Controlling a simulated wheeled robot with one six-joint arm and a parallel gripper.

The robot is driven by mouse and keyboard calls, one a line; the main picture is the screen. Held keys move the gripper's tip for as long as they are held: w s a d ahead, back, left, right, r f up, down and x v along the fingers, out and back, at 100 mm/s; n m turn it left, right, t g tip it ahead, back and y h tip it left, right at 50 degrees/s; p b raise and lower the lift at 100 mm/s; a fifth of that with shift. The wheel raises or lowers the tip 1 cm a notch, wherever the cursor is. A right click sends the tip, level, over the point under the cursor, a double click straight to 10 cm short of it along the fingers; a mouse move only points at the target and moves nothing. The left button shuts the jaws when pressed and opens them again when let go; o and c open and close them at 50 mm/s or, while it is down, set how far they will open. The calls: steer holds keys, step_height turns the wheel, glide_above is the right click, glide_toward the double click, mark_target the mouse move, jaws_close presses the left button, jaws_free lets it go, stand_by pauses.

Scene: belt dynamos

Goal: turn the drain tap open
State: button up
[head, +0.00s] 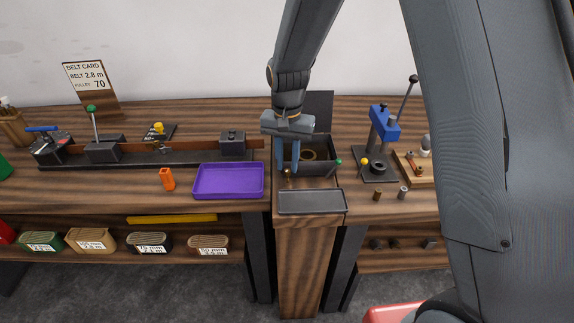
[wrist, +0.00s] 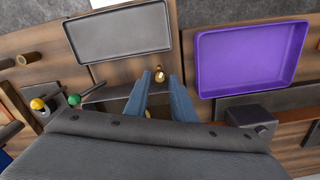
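The drain tap is a small brass piece (wrist: 159,75) at the front wall of a dark open tank (head: 322,169). In the wrist view it shows between my two blue fingertips, with a small gap on each side. My gripper (head: 288,172) points down at the tank's front left corner, its fingers apart with nothing gripped. In the head view a bit of the brass tap (head: 289,177) shows by the fingertips. I cannot tell whether the fingertips are level with it. A brass-coloured ring (head: 309,155) lies inside the tank, partly hidden by my fingers.
A grey shallow tray (head: 312,201) sits right in front of the tank. A purple tray (head: 229,181) is to the left. A green knob (head: 338,161) is at the tank's right side. A blue press (head: 383,125) with a lever stands further right.

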mark_target(287, 170)
step_height(287, 170, up, 7)
steer(key=shift+f+b, duration=0.2)
steer(key=shift+b, duration=0.65)
